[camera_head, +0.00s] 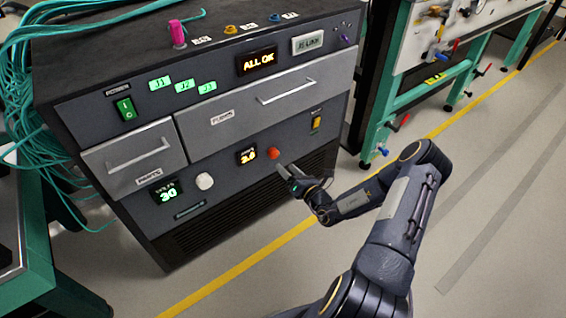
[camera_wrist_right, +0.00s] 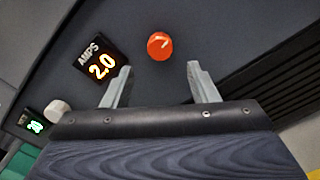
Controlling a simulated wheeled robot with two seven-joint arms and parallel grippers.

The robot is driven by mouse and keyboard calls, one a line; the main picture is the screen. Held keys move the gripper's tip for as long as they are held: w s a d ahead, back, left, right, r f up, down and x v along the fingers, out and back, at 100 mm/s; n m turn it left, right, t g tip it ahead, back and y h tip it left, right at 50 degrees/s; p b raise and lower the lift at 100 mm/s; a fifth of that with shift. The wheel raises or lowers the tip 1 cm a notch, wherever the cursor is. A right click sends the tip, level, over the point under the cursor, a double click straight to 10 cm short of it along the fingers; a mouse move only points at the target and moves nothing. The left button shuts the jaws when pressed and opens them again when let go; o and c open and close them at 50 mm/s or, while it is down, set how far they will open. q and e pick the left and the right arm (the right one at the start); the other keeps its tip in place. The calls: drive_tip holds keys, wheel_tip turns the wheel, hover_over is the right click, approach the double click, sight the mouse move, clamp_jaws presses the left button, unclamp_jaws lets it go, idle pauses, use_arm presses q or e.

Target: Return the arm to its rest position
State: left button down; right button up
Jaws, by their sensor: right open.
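My right arm (camera_head: 385,215) reaches in from the lower right of the head view toward the dark control cabinet (camera_head: 240,210). My right gripper (camera_head: 287,172) is just below and in front of the red-orange knob (camera_head: 273,153) on the cabinet's front. In the right wrist view the two fingers of my right gripper (camera_wrist_right: 160,85) stand apart with nothing between them. The red-orange knob (camera_wrist_right: 160,46) lies beyond the fingertips, between their directions, and looks apart from them. My left gripper is not in view.
The amps display (camera_head: 246,156) reads 2.0. A white knob (camera_head: 205,181) and a green display (camera_head: 166,193) sit to its left. Drawers with handles (camera_head: 285,92) are above. Teal cables (camera_head: 60,120) hang at the left. Open floor (camera_head: 480,190) lies at the right.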

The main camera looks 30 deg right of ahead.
drive_tip(key=shift+s, duration=0.1)
idle(0.4)
drive_tip(key=s+a+r+n+g+y, duration=0.3)
drive_tip(key=a+r+n+g+y, duration=0.25)
drive_tip(key=a+r+n, duration=0.45)
drive_tip(key=s+a+r+n+g+y, duration=0.4)
drive_tip(key=a+r+n+y, duration=0.35)
drive_tip(key=r+n, duration=0.3)
drive_tip(key=s+a+r+n+g+h, duration=0.2)
drive_tip(key=s+a+n, duration=0.1)
drive_tip(key=s+n, duration=0.2)
drive_tip(key=s+a+r+n+g+h, duration=0.1)
drive_tip(key=s+a+r+n+g, duration=0.15)
drive_tip(key=s+n, duration=0.3)
drive_tip(key=s+d+n+t+h, duration=0.1)
drive_tip(key=s+d+n+h, duration=0.4)
drive_tip(key=s+n+h, duration=0.5)
wheel_tip(320, 180, up, 29)
drive_tip(key=s+y+p, duration=0.2)
drive_tip(key=p, duration=2.7)
drive_tip(key=shift+s+d+m+t, duration=0.25)
drive_tip(key=shift+d+m+t, duration=0.05)
drive_tip(key=shift+d, duration=0.1)
